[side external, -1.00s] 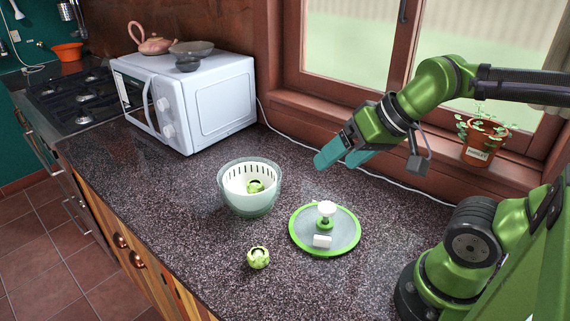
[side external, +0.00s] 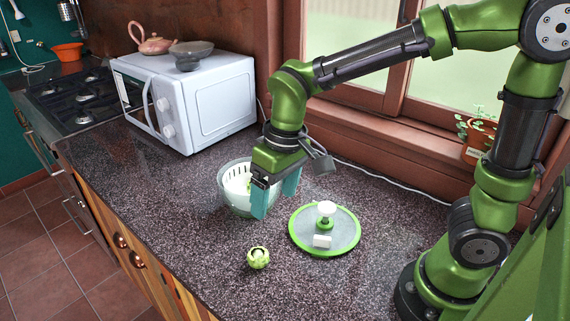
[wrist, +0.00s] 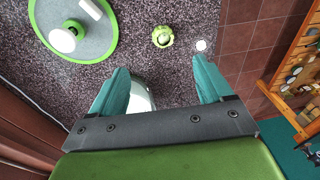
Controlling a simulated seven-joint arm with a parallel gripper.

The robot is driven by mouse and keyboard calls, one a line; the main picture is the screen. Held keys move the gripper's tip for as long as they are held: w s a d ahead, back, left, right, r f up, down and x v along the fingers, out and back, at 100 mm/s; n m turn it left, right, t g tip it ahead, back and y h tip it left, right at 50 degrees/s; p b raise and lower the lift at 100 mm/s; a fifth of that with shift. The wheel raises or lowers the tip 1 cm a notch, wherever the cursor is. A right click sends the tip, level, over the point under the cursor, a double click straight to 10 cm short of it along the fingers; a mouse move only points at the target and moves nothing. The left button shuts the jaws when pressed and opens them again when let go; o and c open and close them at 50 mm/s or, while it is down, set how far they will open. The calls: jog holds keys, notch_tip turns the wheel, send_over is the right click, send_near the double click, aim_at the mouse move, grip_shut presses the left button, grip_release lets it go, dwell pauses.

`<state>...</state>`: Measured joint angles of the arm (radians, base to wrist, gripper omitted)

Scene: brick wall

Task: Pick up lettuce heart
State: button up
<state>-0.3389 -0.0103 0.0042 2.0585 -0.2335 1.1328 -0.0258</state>
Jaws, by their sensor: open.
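A small green lettuce heart (side external: 258,258) sits on the speckled counter near its front edge; it also shows in the wrist view (wrist: 162,36), ahead of the fingers. My gripper (side external: 275,200) points down with its teal fingers open, in front of the right side of the white salad spinner bowl (side external: 232,190). The lettuce heart on the counter is apart from the fingers. In the wrist view my gripper (wrist: 163,75) has nothing between its fingertips, and part of the bowl (wrist: 142,92) shows beyond the left finger.
The round green-rimmed spinner lid (side external: 348,243) with a white knob lies right of the lettuce heart. A white microwave (side external: 205,100) stands behind the bowl at the left. A potted plant (side external: 477,140) is on the window sill. The counter around the lettuce heart is clear.

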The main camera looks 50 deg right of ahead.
jog(key=w+a+g+h, duration=0.1)
jog(key=w+a, duration=0.1)
jog(key=w, duration=0.1)
send_over(260, 254)
jog(key=shift+n, duration=0.4)
jog(key=f, duration=1.1)
jog(key=shift+s+d+f, duration=0.2)
jog(key=shift+f, duration=0.2)
jog(key=shift+w+a+f, duration=0.1)
jog(key=shift+f, duration=1.35)
jog(key=shift+a+f, duration=0.1)
jog(key=shift+f, duration=1.35)
jog(key=c, duration=1.1)
